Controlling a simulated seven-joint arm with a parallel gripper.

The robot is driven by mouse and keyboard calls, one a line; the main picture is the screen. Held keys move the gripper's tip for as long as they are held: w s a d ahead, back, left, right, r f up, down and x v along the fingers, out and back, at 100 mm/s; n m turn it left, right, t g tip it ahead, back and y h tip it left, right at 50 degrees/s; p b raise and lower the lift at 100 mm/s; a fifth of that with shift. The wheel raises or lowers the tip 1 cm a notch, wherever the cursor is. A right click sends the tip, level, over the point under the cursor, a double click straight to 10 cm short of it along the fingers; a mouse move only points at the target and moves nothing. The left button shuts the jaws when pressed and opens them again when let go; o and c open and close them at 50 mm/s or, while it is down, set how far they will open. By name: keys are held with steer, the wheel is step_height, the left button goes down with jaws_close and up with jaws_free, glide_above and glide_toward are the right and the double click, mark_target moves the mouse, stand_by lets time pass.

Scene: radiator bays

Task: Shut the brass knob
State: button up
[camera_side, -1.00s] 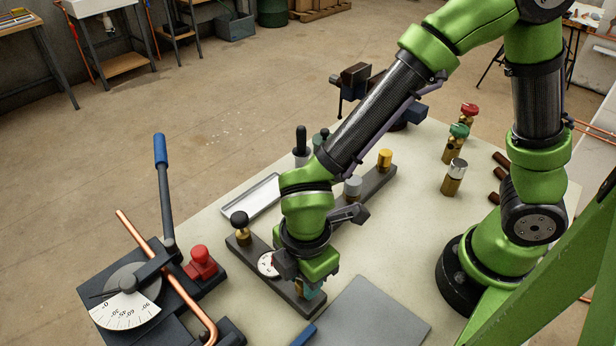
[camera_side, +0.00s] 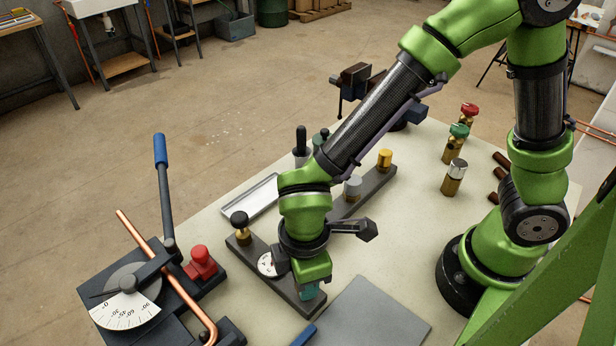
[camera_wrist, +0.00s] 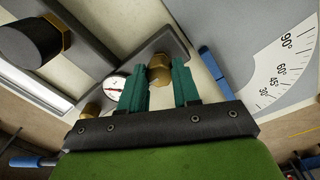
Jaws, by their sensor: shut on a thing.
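The brass knob (camera_wrist: 160,70) shows between the two green fingers of my gripper (camera_wrist: 161,82) in the wrist view. The fingers are shut on it from both sides. In the side view my gripper (camera_side: 311,291) points down at the near end of a dark grey bar (camera_side: 262,272), and its fingers hide the knob there. How far the knob is turned cannot be told.
On the same bar are a round white gauge (camera_side: 268,264) and a black knob on a brass stem (camera_side: 240,224). A pipe bender (camera_side: 128,290) with a copper pipe stands left. A grey plate (camera_side: 375,318) lies right of the bar. Silver and yellow knobs (camera_side: 385,158) stand behind.

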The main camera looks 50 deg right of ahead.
steer(key=o, duration=1.1)
steer(key=shift+c, duration=0.2)
step_height(320, 180, up, 17)
steer(key=shift+s, duration=0.25)
steer(key=shift+w+a, duration=0.1)
steer(key=shift+a, duration=0.05)
steer(key=d+r+m+t+y, duration=0.1)
steer(key=d+m+t, duration=0.2)
steer(key=d+m, duration=0.5)
steer(key=w+d+r+m+t+y, duration=0.1)
steer(key=d+m+t, duration=0.2)
steer(key=d+m, duration=0.5)
steer(key=d, duration=0.5)
steer(key=shift+w+d+r+t, duration=0.25)
steer(key=shift+d+t, duration=0.1)
steer(key=shift+t, duration=0.05)
